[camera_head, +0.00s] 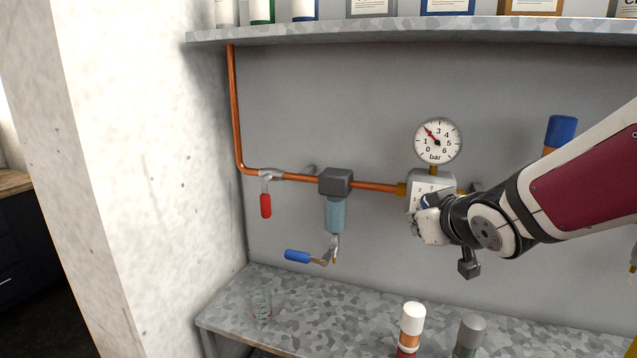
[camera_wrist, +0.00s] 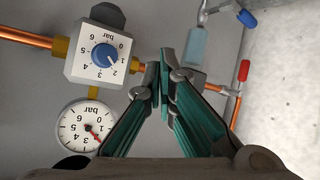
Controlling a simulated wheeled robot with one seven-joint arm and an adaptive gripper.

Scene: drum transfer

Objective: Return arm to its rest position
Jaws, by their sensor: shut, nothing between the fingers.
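My arm (camera_head: 590,185) reaches in from the right in the head view. My gripper's fingers are hidden behind the wrist there. In the wrist view my gripper (camera_wrist: 164,75) is shut and empty, its green fingers meeting at the tips. The pressure regulator (camera_head: 430,185), a pale box, is partly behind my wrist in the head view. In the wrist view its blue knob (camera_wrist: 105,55) is beside my fingers, apart from them in the picture. The round gauge (camera_head: 438,141) above it has a red needle between 1 and 3.
A copper pipe (camera_head: 235,110) runs along the wall with a red-handled valve (camera_head: 265,205), a filter (camera_head: 335,210) and a blue-handled valve (camera_head: 298,256). A shelf (camera_head: 400,32) is above. A glass (camera_head: 261,305) and bottles (camera_head: 411,325) stand on the lower ledge (camera_head: 340,310).

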